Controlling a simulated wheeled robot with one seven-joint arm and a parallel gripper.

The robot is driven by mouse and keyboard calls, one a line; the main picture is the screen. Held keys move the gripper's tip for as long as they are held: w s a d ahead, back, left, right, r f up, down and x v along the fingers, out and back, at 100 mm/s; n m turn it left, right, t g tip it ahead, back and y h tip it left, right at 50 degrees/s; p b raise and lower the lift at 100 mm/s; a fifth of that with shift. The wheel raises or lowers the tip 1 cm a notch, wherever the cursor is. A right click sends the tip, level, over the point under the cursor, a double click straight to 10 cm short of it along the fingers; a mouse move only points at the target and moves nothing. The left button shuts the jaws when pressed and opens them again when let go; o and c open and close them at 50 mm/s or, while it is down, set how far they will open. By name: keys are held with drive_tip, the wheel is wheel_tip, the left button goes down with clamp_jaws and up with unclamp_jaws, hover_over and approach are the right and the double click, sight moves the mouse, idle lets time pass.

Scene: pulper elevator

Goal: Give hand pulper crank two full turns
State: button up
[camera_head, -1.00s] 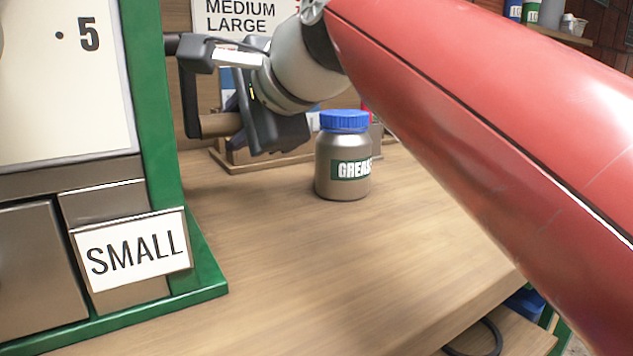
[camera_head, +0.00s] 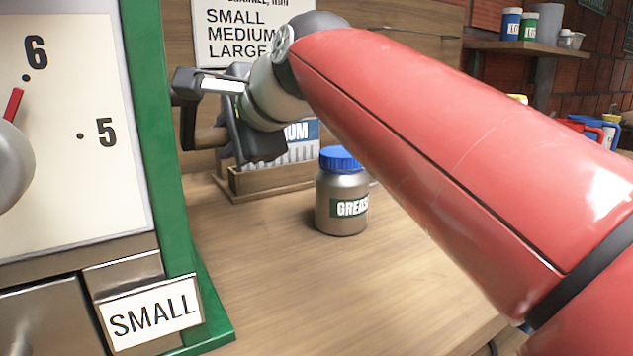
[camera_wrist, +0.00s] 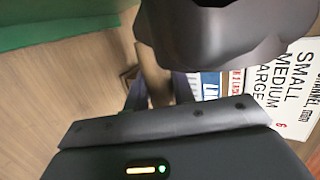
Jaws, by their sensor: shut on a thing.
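The pulper (camera_head: 165,150) stands at the left, with a green frame, a pale dial face (camera_head: 95,185) and a red pointer. A brown, wood-like crank handle (camera_head: 203,138) sticks out beyond its right edge, beside my gripper (camera_head: 232,115). My gripper is shut on the handle, but its fingers hide most of the grip. In the wrist view, part of the brown handle (camera_wrist: 153,78) shows between the dark gripper parts. The crank's pivot is not clearly visible.
A grease jar (camera_head: 342,205) with a blue lid stands on the wooden bench below my arm. Behind it are a wooden tray (camera_head: 270,180) and a size sign (camera_head: 235,35). A SMALL label (camera_head: 150,312) is on the pulper's front. The bench's front right is clear.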

drive_tip(key=shift+w+a+r+p, duration=0.1)
drive_tip(key=shift+w+r+p, duration=0.15)
drive_tip(key=shift+r, duration=0.2)
drive_tip(key=shift+w+a+r+p, duration=0.1)
drive_tip(key=shift+w+r+p, duration=0.1)
drive_tip(key=shift+r, duration=0.25)
drive_tip(key=shift+a, duration=0.1)
drive_tip(key=shift+w+f, duration=0.1)
drive_tip(key=shift+f, duration=0.1)
drive_tip(key=r+p, duration=0.2)
drive_tip(key=w+r+p, duration=0.1)
drive_tip(key=p, duration=0.1)
drive_tip(key=shift+w+a+r, duration=0.1)
drive_tip(key=shift+a+r, duration=0.05)
drive_tip(key=shift+a, duration=0.2)
drive_tip(key=shift+r+p, duration=0.9)
drive_tip(key=shift+r, duration=0.95)
